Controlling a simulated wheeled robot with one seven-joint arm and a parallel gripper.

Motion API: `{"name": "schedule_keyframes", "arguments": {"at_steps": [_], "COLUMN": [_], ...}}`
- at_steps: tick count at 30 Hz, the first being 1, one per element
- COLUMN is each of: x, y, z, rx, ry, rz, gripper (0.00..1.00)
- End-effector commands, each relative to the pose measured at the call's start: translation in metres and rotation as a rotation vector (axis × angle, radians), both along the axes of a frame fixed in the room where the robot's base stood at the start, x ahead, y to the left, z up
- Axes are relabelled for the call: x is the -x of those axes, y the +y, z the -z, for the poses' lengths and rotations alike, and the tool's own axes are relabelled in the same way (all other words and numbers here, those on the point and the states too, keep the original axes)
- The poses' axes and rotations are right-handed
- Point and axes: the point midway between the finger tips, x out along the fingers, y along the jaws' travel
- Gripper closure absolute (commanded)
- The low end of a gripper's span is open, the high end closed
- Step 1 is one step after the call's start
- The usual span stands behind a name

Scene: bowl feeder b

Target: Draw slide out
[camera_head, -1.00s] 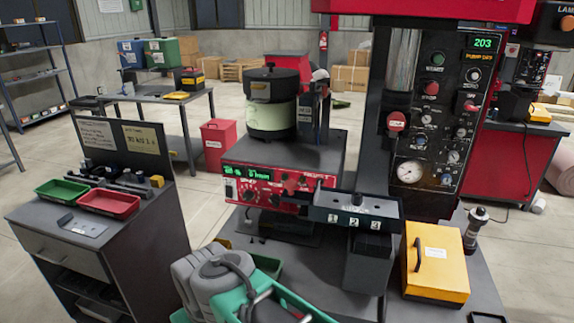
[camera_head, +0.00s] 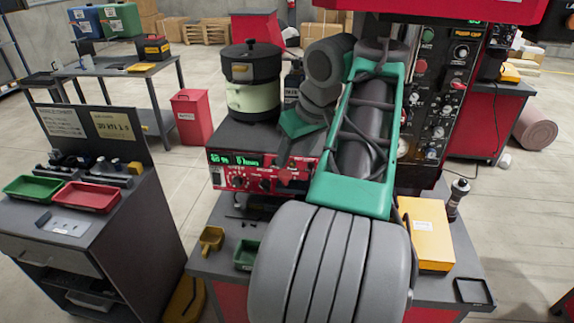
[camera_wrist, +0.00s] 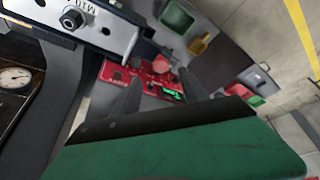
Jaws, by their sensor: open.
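My gripper (camera_head: 287,166) is open and sits in front of the red control panel (camera_head: 232,172), close to a red knob (camera_head: 286,176). In the wrist view my gripper (camera_wrist: 158,80) has its two dark fingers apart, with the red knob (camera_wrist: 162,64) showing between them; nothing is held. The red panel (camera_wrist: 143,83) with its green display lies behind the fingers. A metal plate marked M10 (camera_wrist: 100,27) with a bolt lies at the upper left of the wrist view. My arm hides the numbered tray in the head view. I cannot tell which part is the slide.
A lidded pot feeder (camera_head: 252,98) stands on the unit behind the panel. A yellow case (camera_head: 427,222) is at the bench's right, a small green bin (camera_head: 246,254) and a yellow scoop (camera_head: 211,239) at its left. A side cabinet (camera_head: 75,240) holds green and red trays.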

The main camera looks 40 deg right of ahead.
Motion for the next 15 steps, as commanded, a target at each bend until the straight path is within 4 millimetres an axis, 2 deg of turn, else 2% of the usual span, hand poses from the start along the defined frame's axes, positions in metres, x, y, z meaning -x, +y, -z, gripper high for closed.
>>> {"name": "schedule_keyframes", "arguments": {"at_steps": [1,7,11,15], "x": [-0.003,-0.019,-0.026,-0.028], "y": [0.001,0.0,-0.001,-0.002], "z": [0.013,0.051,0.064,0.067], "rx": [-0.001,-0.002,-0.001,0.001], "ry": [0.0,0.001,-0.001,-0.002], "rz": [-0.004,-0.003,-0.003,-0.002], "gripper": [0.49,0.49,0.49,0.49]}}
